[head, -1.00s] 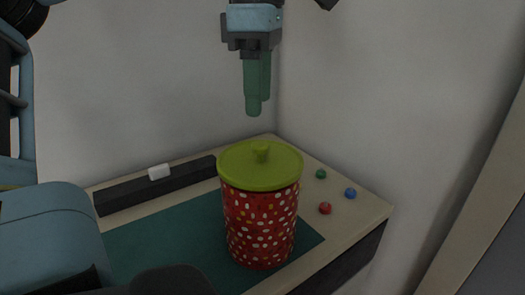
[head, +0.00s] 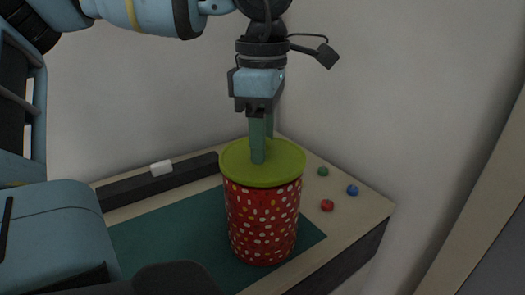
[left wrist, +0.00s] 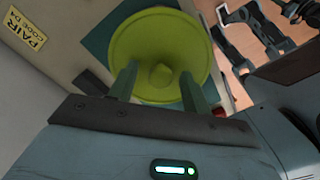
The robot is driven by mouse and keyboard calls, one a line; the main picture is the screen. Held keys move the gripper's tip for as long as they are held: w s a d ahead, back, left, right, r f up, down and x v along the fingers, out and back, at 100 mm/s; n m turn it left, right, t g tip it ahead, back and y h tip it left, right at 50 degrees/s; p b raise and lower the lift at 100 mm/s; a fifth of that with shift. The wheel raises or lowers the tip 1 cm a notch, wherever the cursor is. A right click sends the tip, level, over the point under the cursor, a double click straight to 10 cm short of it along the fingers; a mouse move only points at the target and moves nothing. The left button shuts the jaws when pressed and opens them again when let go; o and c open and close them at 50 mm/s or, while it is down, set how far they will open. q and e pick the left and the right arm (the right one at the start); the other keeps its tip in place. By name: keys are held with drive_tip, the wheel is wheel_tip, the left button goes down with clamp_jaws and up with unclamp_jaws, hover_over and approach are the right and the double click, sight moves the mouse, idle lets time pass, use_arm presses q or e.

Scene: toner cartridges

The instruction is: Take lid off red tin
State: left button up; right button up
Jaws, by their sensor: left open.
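The red tin (head: 262,222) with white and yellow dots stands upright on the green mat (head: 160,245). Its yellow-green lid (head: 236,172) sits on top, covering the tin. My left gripper (head: 263,155) points down over the lid. In the left wrist view, the lid (left wrist: 135,50) shows with its round knob (left wrist: 161,75) in the middle. The green fingers of my left gripper (left wrist: 157,85) are apart, one on each side of the knob with space between. In the head view the fingers hide the knob. My right gripper is not in view.
A red, a blue and a green small object (head: 323,171) lie on the table (head: 345,205) right of the tin. Walls stand close behind the table. A yellow label (left wrist: 30,28) shows in the left wrist view.

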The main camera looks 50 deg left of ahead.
use_arm(q)
drive_tip(key=shift+f, duration=0.1)
drive_tip(key=shift+c, duration=0.3)
drive_tip(key=c, duration=1)
wheel_tip(320, 180, up, 10)
drive_tip(key=shift+p, duration=0.3)
